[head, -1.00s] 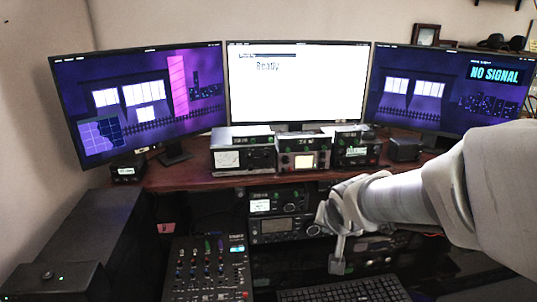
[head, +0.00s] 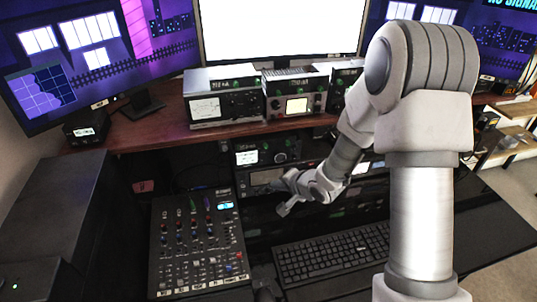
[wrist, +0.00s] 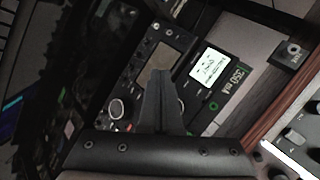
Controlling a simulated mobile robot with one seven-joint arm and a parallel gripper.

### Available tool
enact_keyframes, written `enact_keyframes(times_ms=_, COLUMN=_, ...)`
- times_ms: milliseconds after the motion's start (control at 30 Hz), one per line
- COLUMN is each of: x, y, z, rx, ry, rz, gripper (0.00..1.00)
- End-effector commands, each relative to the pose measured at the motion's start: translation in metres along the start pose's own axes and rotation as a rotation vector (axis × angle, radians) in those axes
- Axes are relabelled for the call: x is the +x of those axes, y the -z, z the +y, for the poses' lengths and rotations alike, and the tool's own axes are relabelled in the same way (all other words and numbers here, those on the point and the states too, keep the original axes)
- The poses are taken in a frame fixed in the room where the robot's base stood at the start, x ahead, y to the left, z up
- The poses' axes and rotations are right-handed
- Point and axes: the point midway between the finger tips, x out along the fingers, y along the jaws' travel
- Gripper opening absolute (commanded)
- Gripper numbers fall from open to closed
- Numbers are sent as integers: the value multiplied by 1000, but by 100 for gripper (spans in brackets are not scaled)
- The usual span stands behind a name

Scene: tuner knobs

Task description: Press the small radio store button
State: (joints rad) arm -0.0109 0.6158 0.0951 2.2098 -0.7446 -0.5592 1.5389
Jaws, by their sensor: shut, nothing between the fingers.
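A small radio with a white lit screen (head: 248,157) sits under the wooden shelf, above a wider radio (head: 262,180). In the wrist view, the lit screen of the small radio (wrist: 210,68) shows just right of the fingers, tilted in the picture, with a green readout and small round controls beside it. I cannot tell which control is the store button. My gripper (head: 284,209) is in front of and below the radios in the head view. In the wrist view, my gripper (wrist: 160,76) is shut and empty; its fingers cover part of the radio fronts.
A mixer (head: 198,245) lies left of my gripper and a keyboard (head: 332,254) lies below it. More radios (head: 222,100) stand on the wooden shelf (head: 150,132) under the monitors. The dark desk right of the keyboard looks clear.

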Motion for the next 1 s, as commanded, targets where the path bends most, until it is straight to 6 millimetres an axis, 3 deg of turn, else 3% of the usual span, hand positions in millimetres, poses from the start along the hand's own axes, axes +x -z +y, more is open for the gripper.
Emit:
enact_keyframes(times_ms=567, x=9, y=-6, z=1, rx=30, ry=18, rz=-23, gripper=0)
enact_keyframes(times_ms=1000, x=46, y=21, z=-26, rx=28, ry=18, rz=-23, gripper=0)
